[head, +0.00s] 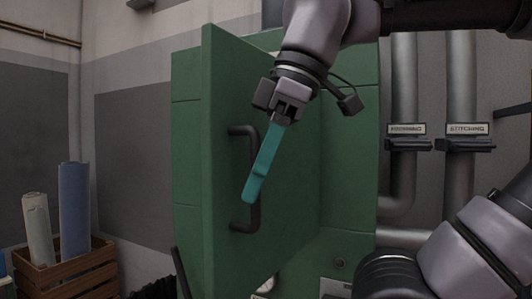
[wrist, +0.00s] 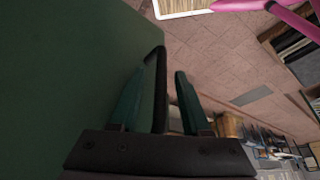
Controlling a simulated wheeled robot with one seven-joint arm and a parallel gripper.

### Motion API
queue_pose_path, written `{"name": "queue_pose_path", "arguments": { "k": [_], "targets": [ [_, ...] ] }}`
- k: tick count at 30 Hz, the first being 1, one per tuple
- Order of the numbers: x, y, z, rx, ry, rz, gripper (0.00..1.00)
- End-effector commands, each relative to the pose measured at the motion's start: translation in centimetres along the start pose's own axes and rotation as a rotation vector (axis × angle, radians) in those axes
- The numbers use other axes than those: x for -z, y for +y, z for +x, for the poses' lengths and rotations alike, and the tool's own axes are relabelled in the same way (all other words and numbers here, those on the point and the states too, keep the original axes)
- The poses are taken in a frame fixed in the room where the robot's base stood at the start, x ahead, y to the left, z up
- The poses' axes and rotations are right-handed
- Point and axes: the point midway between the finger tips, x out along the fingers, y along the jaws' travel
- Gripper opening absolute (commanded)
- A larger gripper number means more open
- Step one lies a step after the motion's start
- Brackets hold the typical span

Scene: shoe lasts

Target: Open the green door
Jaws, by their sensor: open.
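The green door (head: 275,190) stands ajar in the head view, its left edge swung out from the green cabinet (head: 349,150). A dark bar handle (head: 254,215) is fixed upright on its face; in the wrist view the handle (wrist: 160,85) runs between the two fingers, nearer the left one. My gripper (head: 249,197) has teal fingers that point down and to the left across the handle and hide part of it. In the wrist view my gripper (wrist: 167,70) is open, with a gap between the right finger and the handle. The door (wrist: 70,70) fills the left of that view.
A wooden crate (head: 85,275) with rolled sheets (head: 74,205) stands at the lower left. Grey pipes (head: 460,80) with labels run up the wall on the right. The wrist view shows tiled floor (wrist: 215,55) beyond the fingers and a pink object (wrist: 290,17) at the upper right.

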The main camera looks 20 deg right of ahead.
Motion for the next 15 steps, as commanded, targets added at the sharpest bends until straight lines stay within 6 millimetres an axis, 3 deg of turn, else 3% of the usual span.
{"name": "queue_pose_path", "arguments": {
  "k": [15],
  "targets": [
    [0.1, 0.0, -9.1, 0.0, 0.004, -0.001, 0.47]
  ]
}}
